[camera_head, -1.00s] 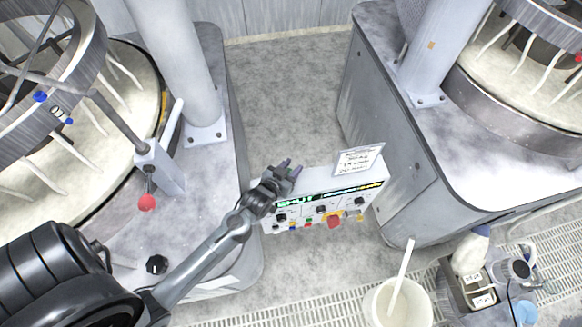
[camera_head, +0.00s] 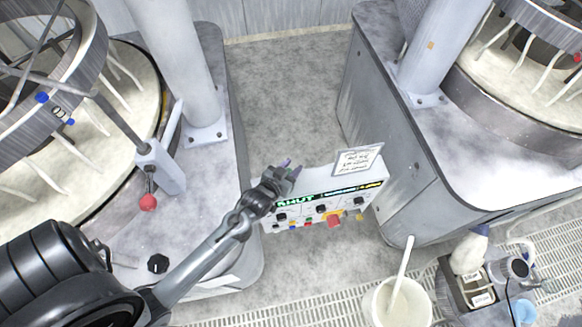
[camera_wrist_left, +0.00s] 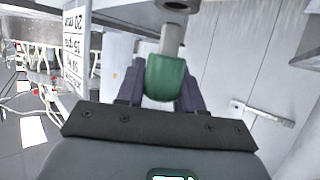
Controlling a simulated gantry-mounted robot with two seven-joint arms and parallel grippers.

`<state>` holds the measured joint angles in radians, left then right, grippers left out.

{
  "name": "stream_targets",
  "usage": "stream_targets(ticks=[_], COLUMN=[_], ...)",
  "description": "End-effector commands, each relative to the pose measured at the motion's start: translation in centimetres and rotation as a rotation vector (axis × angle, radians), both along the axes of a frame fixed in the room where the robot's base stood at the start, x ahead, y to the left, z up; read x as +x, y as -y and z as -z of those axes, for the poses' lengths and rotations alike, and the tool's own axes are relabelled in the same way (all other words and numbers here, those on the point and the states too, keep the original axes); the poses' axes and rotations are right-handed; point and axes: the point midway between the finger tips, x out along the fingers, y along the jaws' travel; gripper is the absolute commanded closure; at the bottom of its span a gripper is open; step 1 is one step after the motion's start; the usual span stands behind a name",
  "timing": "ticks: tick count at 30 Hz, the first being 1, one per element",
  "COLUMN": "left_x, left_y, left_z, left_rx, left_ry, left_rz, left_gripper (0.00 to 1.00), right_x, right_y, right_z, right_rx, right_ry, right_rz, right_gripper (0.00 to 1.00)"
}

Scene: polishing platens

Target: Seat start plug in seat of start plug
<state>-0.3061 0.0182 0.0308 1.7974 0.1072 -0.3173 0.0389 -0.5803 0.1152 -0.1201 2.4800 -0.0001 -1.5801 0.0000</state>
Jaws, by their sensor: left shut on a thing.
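My left gripper (camera_head: 290,168) is at the top left corner of the white control panel (camera_head: 318,184). In the left wrist view its two purple fingers (camera_wrist_left: 163,88) are shut on the start plug (camera_wrist_left: 165,78), which has a green body and a grey pin pointing away from the gripper. A dark round opening with a rim (camera_wrist_left: 176,5), which looks like the seat of the start plug, sits beyond the pin at the top edge of that view. The pin tip appears short of the opening. In the head view the plug is hidden by the gripper. My right gripper is not in view.
A paper card (camera_head: 358,161) stands on the panel, also seen in the wrist view (camera_wrist_left: 76,45). The panel front carries knobs, coloured buttons and a red knob (camera_head: 334,221). A white bucket (camera_head: 398,303) with a stick stands below right. Machine cabinets flank the panel.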

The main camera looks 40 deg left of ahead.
Motion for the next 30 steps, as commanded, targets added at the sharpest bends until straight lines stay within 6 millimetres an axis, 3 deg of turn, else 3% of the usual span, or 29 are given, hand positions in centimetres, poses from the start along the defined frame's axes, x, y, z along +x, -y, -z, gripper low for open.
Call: stream_targets(ticks=[30], left_x=[0.0], left_y=[0.0], left_z=[2.3], left_rx=[0.0], left_ry=[0.0], left_rz=[0.0], left_gripper=[0.94], right_x=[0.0], right_y=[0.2], right_z=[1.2], right_rx=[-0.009], right_ry=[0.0], right_rz=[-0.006], right_gripper=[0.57])
